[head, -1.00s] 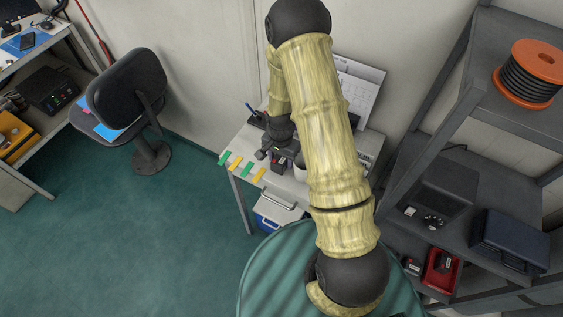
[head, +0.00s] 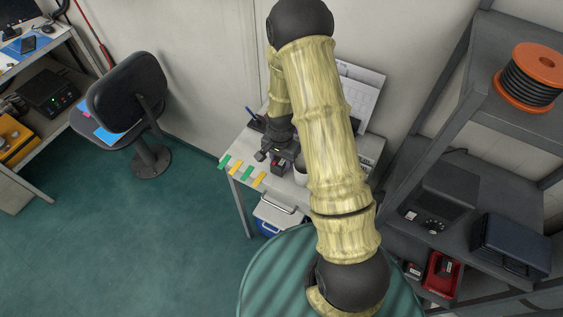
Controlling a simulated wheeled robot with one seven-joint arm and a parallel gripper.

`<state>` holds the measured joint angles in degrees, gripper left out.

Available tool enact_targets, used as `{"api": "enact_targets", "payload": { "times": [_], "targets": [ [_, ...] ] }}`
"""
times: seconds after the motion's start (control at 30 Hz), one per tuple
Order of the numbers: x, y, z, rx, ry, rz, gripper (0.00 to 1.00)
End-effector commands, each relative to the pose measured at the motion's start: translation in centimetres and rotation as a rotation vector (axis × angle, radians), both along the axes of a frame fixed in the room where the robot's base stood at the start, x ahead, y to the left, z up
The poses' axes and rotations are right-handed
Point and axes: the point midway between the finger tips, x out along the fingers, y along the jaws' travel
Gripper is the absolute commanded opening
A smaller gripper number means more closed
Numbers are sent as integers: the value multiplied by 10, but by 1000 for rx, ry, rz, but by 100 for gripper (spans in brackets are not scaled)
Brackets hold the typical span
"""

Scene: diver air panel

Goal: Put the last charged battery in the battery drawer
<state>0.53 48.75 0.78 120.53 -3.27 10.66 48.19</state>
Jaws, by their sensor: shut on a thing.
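My gripper (head: 280,158) is over the small white table by the wall, pointing down, partly hidden by my arm. It is shut on a small dark battery (head: 279,169) with a red and white part, close to the tabletop; whether the battery touches the table cannot be told. A red bin (head: 441,284) on the lower right shelf holds a similar dark battery (head: 445,266). I cannot make out a battery drawer for certain.
Green and yellow tags (head: 236,169) line the table's front edge, and a white mug (head: 300,172) stands close to my gripper. A blue and white cooler (head: 274,217) is below. A grey shelf (head: 480,70) stands right, an office chair (head: 125,95) left. Green floor is open between.

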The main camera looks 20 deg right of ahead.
Motion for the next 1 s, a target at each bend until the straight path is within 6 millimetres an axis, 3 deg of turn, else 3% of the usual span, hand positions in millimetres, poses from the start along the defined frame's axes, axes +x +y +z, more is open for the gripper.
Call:
{"api": "enact_targets", "payload": {
  "times": [0.53, 0.7, 1.0],
  "targets": [
    [0, 0, 80, 0, -3, -1, 0],
    [0, 0, 90, 1, -1, 0, 0],
    [0, 0, 91, 0, 0, 0, 0]
  ]
}}
